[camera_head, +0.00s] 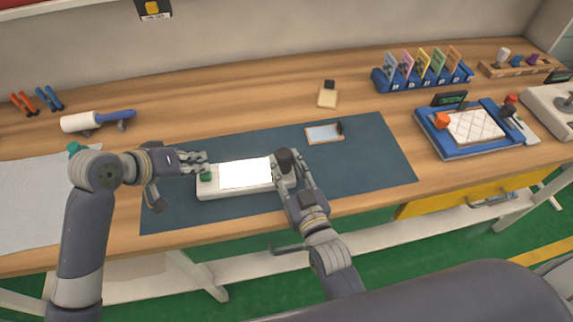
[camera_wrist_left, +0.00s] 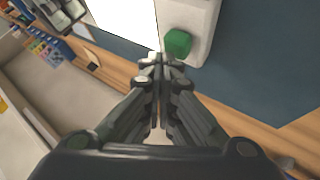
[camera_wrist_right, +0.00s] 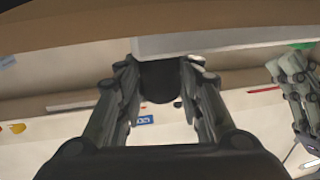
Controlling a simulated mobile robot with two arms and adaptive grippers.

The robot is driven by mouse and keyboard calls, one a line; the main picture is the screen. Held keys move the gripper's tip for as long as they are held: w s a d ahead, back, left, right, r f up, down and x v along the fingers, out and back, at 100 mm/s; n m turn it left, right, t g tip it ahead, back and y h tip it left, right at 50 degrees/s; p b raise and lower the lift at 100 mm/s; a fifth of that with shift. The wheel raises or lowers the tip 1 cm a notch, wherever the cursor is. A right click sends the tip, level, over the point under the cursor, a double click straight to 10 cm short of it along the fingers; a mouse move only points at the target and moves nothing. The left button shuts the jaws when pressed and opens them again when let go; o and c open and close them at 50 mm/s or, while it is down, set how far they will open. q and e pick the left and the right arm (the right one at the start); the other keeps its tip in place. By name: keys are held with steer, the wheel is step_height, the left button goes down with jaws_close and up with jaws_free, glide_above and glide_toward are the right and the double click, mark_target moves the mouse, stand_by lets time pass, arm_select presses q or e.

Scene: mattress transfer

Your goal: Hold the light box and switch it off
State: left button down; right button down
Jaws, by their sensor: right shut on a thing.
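The white light box (camera_head: 208,190) lies on the dark blue mat, and its panel (camera_head: 245,173) glows bright white. A green button (camera_head: 205,176) is at its left end; it also shows in the left wrist view (camera_wrist_left: 178,42). A black knob-like grip (camera_head: 285,158) is at its right end. My right gripper (camera_head: 290,172) is shut on this black grip, which shows between the fingers in the right wrist view (camera_wrist_right: 160,82). My left gripper (camera_head: 204,163) is shut and empty, its fingertips close beside the green button. I cannot tell if they touch it.
The blue mat (camera_head: 365,165) has free room to the right, with a small framed plate (camera_head: 324,133) on it. A lint roller (camera_head: 95,121) and pliers (camera_head: 38,100) lie at left. A blue tray (camera_head: 452,145) and card rack (camera_head: 420,80) stand at right.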

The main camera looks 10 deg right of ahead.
steer(key=shift+r, duration=0.1)
stand_by(0.4)
arm_select(q)
steer(key=shift+f, duration=0.7)
stand_by(0.4)
steer(key=shift+r, duration=0.85)
steer(key=shift+r, duration=2.9)
